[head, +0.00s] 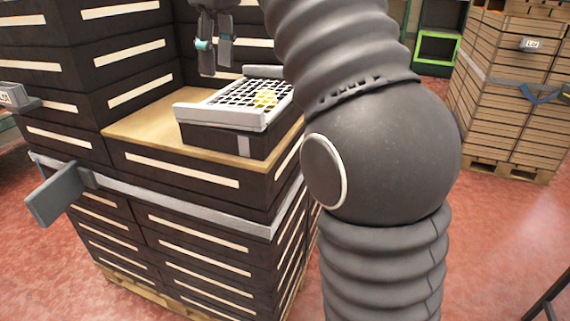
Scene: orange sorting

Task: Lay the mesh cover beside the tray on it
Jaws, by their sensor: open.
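The mesh cover (222,117), a pale grey frame with a dark grid, lies on top of the dark tray (212,138). Its right end is hidden behind my arm, so I cannot tell whether it sits fully flush. Yellow-orange fruit (266,98) shows through the grid toward the right. My gripper (214,70) is at the top of the head view, above and behind the cover's left part. Its fingers point down, apart and empty, and do not appear to touch the cover.
The tray stands on a tan board (150,128) on a stack of dark crates (180,170), with taller stacks (90,60) left and behind. A grey strap with a buckle (55,195) sticks out at left. A brown crate stack (515,85) stands at right on red floor.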

